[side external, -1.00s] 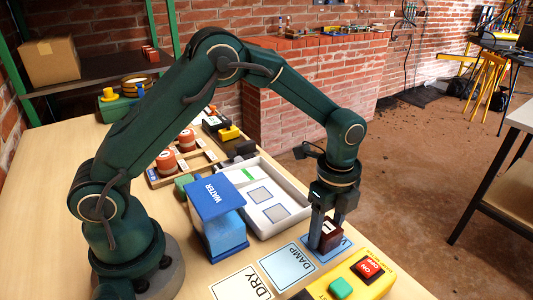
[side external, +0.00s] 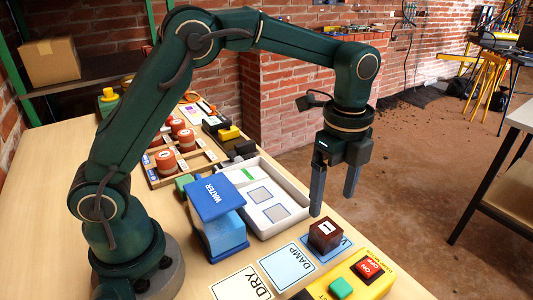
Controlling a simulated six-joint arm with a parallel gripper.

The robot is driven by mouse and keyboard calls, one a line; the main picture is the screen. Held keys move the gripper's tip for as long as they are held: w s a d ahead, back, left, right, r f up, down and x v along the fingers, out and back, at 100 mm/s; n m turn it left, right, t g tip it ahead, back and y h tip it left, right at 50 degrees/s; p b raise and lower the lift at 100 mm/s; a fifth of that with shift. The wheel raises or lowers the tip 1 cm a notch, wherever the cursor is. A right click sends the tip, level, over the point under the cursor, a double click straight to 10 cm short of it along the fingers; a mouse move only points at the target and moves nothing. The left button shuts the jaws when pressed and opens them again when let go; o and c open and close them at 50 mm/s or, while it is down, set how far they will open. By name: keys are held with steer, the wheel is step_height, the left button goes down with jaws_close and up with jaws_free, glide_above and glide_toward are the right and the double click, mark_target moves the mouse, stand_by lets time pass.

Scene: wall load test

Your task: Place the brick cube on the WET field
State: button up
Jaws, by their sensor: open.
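The brick cube (side external: 325,235) is dark red-brown with a white mark on its top. It sits on a blue field (side external: 342,244) at the right end of the row of fields, covering most of that field's lettering. The light blue DAMP field (side external: 287,266) and the white DRY field (side external: 243,286) lie to its left, both bare. My gripper (side external: 332,205) is open and empty, with its fingers apart above and slightly behind the cube, clear of it.
A yellow box with a red ON/OFF switch (side external: 369,267) and a green button (side external: 340,288) stands close in front of the fields. A blue WATER container (side external: 219,228) and a white tray (side external: 283,228) stand to the left and behind.

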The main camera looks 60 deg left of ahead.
steer(key=s+a+r+n+t, duration=0.1)
steer(key=s+a+r+n, duration=0.2)
steer(key=r, duration=0.4)
steer(key=s+a+n+t, duration=0.2)
steer(key=s+n, duration=0.4)
steer(key=n, duration=0.1)
steer(key=s+a+f+n+t, duration=0.1)
steer(key=s+a+n+t, duration=0.1)
steer(key=s+n, duration=0.5)
steer(key=shift+f+n+t, duration=0.25)
steer(key=shift+n+t, duration=0.05)
steer(key=shift+n, duration=0.2)
steer(key=shift+a, duration=0.1)
